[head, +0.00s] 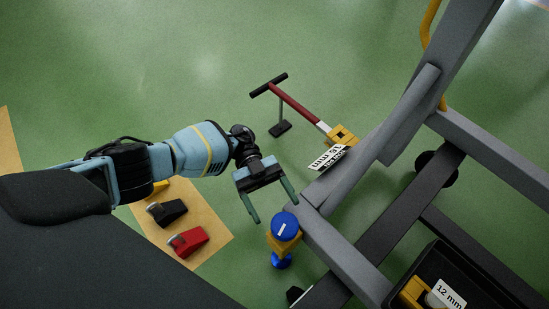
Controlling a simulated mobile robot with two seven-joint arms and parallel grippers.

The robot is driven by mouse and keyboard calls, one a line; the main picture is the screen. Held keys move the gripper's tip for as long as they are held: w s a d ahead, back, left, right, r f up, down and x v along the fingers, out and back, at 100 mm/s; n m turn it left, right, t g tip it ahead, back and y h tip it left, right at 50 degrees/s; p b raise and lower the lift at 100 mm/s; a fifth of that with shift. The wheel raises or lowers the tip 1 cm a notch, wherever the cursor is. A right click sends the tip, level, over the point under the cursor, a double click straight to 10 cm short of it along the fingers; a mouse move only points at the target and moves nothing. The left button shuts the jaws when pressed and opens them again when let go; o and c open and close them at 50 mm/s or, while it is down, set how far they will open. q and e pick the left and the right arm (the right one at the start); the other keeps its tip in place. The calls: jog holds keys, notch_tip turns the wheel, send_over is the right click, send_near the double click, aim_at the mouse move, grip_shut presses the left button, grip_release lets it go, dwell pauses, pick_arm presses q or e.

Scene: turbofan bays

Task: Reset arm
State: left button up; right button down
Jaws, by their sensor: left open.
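My left arm comes in from the left, light blue with a yellow stripe. My left gripper (271,204) is open and its two dark green fingers point down and right. Nothing shows between the fingers. The fingertips are just above and beside a blue round knob (285,225) with a white mark, on a yellow block at the corner of a grey frame. I cannot tell whether a finger touches the knob. My right gripper is not in view.
The grey frame (345,255) fills the right side. A red-handled T-bar (297,103) stands beyond my gripper. Black (166,211) and red (188,240) blocks lie on a tan board (216,236). A black bin (478,283) is at lower right. Green floor is clear at upper left.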

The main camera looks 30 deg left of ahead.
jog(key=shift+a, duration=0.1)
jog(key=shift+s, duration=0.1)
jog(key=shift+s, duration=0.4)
